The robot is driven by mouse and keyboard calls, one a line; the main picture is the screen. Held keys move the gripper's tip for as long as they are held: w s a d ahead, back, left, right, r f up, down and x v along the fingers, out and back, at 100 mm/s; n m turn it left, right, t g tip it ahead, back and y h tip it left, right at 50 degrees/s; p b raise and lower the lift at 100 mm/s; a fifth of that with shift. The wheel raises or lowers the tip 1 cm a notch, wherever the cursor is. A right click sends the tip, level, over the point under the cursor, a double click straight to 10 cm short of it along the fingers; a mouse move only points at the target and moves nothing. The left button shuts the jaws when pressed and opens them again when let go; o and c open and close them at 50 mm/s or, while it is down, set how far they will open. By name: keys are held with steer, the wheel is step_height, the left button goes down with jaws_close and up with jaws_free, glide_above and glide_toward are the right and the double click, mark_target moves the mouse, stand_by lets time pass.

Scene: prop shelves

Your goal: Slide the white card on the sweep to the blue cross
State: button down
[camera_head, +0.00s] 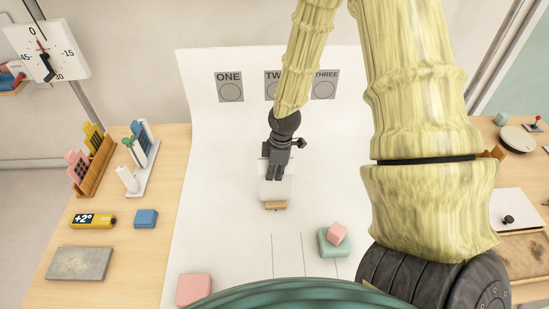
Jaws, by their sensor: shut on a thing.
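The white card (282,192) is on the white sweep (216,170), below the ONE, TWO and THREE panels. A small tan wooden piece (275,206) shows at the card's near edge. My gripper (275,176) points down at the card's far part and is shut on it; the fingertips are small, and the exact contact is hard to see. I see no blue cross in this view; my arm and a green rounded shape cover part of the sweep.
A pink block (337,233) sits on a green block (333,246) to the right, and a larger pink block (194,289) is near the front left. Thin lines mark the sweep's front. Racks and a blue block (146,218) stand on the left table.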

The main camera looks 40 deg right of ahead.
steer(key=c, duration=1.5)
jaws_free()
steer(key=shift+r, duration=0.15)
steer(key=r, duration=0.7)
steer(key=d+r, duration=0.1)
steer(key=r, duration=0.3)
steer(key=shift+s+d, duration=0.1)
steer(key=shift+s, duration=0.3)
steer(key=shift+r, duration=0.3)
